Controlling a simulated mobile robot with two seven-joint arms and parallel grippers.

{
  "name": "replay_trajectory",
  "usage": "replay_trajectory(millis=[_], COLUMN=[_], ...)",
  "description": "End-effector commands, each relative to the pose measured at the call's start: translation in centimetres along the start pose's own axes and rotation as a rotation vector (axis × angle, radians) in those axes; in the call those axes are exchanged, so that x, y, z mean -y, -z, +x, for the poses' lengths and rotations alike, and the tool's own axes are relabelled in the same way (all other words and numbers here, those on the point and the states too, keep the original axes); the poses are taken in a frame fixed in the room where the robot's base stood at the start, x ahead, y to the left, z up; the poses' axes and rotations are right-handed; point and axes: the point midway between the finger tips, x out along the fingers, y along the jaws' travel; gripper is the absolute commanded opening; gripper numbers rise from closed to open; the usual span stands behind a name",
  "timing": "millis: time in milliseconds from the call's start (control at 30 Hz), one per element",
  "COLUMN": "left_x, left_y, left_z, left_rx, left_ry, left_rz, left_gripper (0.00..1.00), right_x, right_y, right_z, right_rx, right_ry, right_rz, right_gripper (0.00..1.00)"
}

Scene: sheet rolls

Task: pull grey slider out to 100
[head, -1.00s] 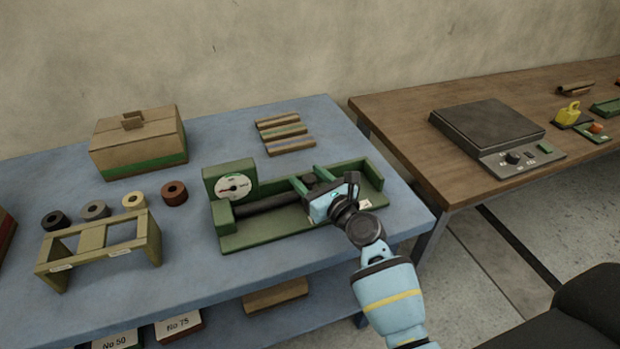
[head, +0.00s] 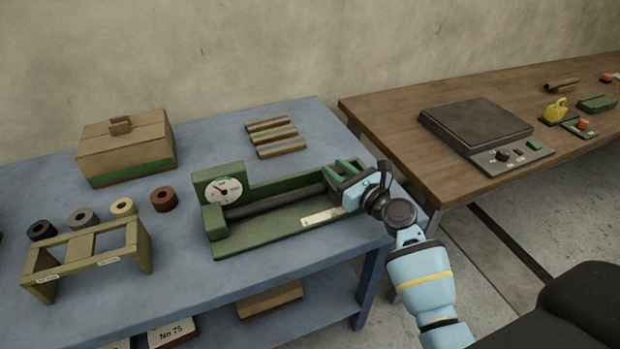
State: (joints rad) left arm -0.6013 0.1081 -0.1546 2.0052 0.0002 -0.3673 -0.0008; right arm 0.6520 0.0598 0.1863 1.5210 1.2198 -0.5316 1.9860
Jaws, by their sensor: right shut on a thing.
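The green fixture (head: 262,239) lies on the blue table. It has a white dial (head: 223,190) at its left end, its needle pointing up and left. A dark grey bar (head: 275,203) runs along its channel to the right. A pale scale strip (head: 321,217) shows on the front of its bed. My right gripper (head: 352,188) is at the fixture's right end, shut on the grey slider, which is mostly hidden by the hand and green uprights (head: 345,170). I cannot read the scale's numbers. My left gripper is not in view.
A cardboard box (head: 126,148), several rolls (head: 164,199) and an olive stand (head: 88,256) are on the left. Wooden strips (head: 274,136) lie behind the fixture. A brown table (head: 415,172) with a black scale (head: 476,122) stands to the right, across a gap.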

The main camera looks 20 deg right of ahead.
Motion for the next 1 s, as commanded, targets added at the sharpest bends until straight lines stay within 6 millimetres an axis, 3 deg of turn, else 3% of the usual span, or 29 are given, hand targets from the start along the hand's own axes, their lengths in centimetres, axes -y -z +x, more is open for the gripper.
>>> replay_trajectory(millis=[33,200,600,633,700,800,1000], left_x=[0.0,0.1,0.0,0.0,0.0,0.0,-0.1], left_y=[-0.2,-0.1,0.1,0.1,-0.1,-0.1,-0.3], left_z=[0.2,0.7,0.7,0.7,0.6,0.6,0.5], left_rx=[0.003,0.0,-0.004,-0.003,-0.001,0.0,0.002], left_ry=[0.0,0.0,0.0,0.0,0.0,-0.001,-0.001], left_rz=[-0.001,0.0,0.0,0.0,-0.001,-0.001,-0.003], left_gripper=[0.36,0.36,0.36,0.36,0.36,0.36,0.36], right_x=[1.9,4.9,5.7,5.7,5.7,5.5,5.3], right_y=[0.2,0.1,-0.1,-0.1,-0.1,-0.1,-0.1], right_z=[-0.5,-1.4,-1.6,-1.6,-1.6,-1.5,-1.5], right_rx=[-0.003,-0.001,0.002,0.002,0.002,0.002,0.001], right_ry=[0.013,0.014,0.017,0.017,0.016,0.013,0.009], right_rz=[-0.005,-0.004,-0.004,-0.004,-0.004,-0.004,-0.002], right_gripper=[0.0,0.0,0.0,0.34,0.43,0.52,0.52])
